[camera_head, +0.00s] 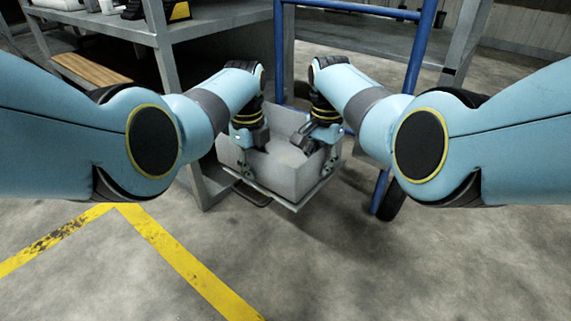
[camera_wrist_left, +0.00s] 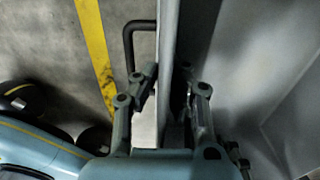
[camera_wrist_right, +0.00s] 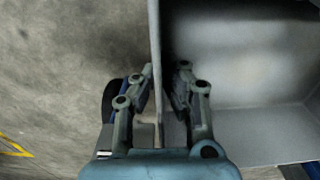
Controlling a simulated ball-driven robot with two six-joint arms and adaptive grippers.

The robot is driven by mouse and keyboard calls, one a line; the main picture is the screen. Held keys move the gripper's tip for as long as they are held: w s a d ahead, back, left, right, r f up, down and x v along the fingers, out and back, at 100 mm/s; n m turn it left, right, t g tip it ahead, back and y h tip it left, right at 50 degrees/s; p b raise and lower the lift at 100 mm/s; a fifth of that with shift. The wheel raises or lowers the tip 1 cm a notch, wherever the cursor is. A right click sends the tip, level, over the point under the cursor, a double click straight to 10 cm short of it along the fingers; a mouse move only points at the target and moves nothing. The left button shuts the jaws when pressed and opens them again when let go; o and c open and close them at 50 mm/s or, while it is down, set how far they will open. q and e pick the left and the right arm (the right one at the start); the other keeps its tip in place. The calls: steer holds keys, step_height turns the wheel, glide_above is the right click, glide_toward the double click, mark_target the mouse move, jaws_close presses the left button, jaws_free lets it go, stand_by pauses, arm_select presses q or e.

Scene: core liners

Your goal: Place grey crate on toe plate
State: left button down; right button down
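My right gripper (camera_head: 322,138) straddles the right wall, also seen in the right wrist view (camera_wrist_right: 155,35). The crate looks level and empty. I cannot make out the toe plate for sure; the crate and arms cover the foot of the blue tube frame (camera_head: 418,50).
A dark wheel (camera_head: 391,205) stands at the blue frame's lower right. A grey shelf (camera_head: 200,15) with items is at the back left. A black loop handle (camera_wrist_left: 130,40) juts out beside the left wall. Yellow lines (camera_head: 180,258) mark the open concrete floor in front.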

arm_select(q)
steer(key=shift+f, duration=0.2)
arm_select(e)
steer(key=shift+f, duration=0.25)
arm_select(q)
steer(key=c, duration=1.5)
jaws_free()
arm_select(e)
steer(key=c, duration=1.5)
jaws_free()
arm_select(q)
step_height(320, 180, up, 12)
steer(key=shift+w+f, duration=0.1)
steer(key=shift+f, duration=0.1)
steer(key=shift+r, duration=0.1)
arm_select(e)
steer(key=shift+r, duration=0.25)
step_height(320, 180, up, 12)
steer(key=shift+f, duration=0.25)
